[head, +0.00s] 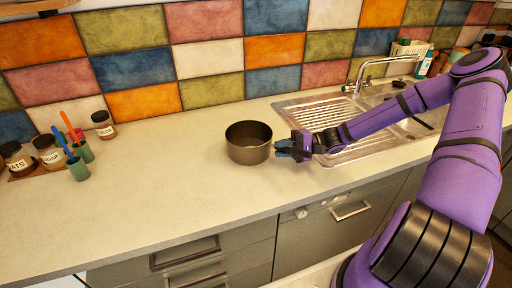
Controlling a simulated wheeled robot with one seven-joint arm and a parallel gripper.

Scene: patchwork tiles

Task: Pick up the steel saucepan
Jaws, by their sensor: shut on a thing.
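The steel saucepan (248,152) is on or just above the pale counter, left of the sink; I cannot tell whether it touches the surface. It looks upright, with its open top showing a dark, empty inside. My gripper (284,149) is at the pan's right side and is shut on it. The jaws hide the part they hold, and no handle shows clearly. My purple arm reaches in from the right.
The steel sink (318,112) with its tap (378,66) lies behind and right of my gripper. Jars (48,152) and green cups (78,168) holding brushes stand at far left, near a small jar (103,125). The counter's left-centre (150,190) is clear.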

